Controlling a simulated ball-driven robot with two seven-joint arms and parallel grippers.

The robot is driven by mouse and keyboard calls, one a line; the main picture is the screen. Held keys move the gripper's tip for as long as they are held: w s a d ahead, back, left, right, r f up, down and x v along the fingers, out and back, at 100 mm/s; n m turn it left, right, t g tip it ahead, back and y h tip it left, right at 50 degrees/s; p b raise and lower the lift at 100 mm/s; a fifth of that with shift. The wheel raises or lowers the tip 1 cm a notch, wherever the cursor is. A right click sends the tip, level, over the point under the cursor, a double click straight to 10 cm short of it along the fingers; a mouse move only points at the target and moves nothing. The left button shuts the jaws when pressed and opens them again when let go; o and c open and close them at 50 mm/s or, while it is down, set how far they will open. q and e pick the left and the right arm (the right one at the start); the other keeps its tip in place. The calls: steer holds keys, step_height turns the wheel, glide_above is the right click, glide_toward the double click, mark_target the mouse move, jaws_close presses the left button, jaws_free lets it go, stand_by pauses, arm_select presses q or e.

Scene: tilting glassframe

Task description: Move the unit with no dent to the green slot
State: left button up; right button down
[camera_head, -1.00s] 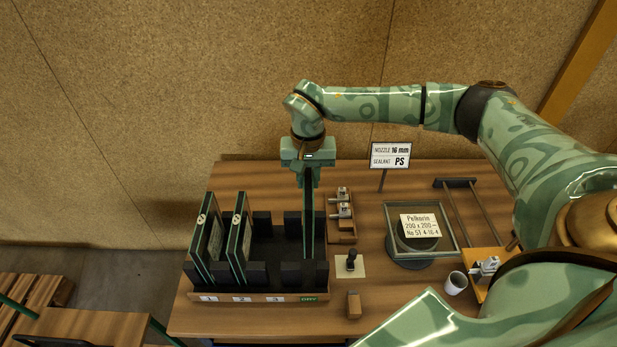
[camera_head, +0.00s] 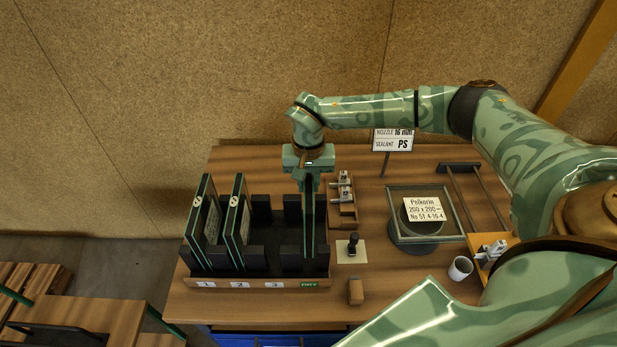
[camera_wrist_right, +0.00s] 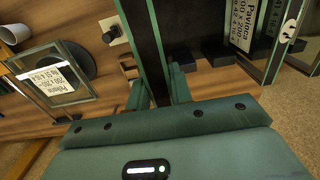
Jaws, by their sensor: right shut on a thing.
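A dark rack (camera_head: 255,284) has a front strip marked 1, 2, 3 and a green label (camera_head: 309,284) at its right end. My right gripper (camera_head: 308,172) is shut on the top of a glass unit (camera_head: 308,225), seen edge-on and upright between the black blocks in line with the green label. The held unit also shows in the wrist view (camera_wrist_right: 147,40). One unit (camera_head: 205,225) leans in slot 1 and another (camera_head: 238,222) in slot 2. The held unit's faces are hidden, so I cannot tell whether it is dented. My left gripper is out of view.
Right of the rack are a small wooden holder (camera_head: 347,212) with metal pieces, a black-handled stamp (camera_head: 352,246), and a wooden block (camera_head: 355,291). Farther right are a labelled glass frame on a round stand (camera_head: 390,228), a white cup (camera_head: 460,268) and a sign (camera_head: 393,140).

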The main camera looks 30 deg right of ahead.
step_height(320, 180, down, 8)
steer(key=b, duration=0.4)
steer(key=shift+r, duration=0.25)
steer(key=shift+f+b, duration=0.35)
steer(key=shift+b, duration=0.05)
stand_by(0.5)
steer(key=c, duration=1.2)
jaws_free()
steer(key=shift+o, duration=0.2)
steer(key=shift+s+f, duration=0.1)
step_height(320, 180, up, 16)
steer(key=shift+r, duration=0.25)
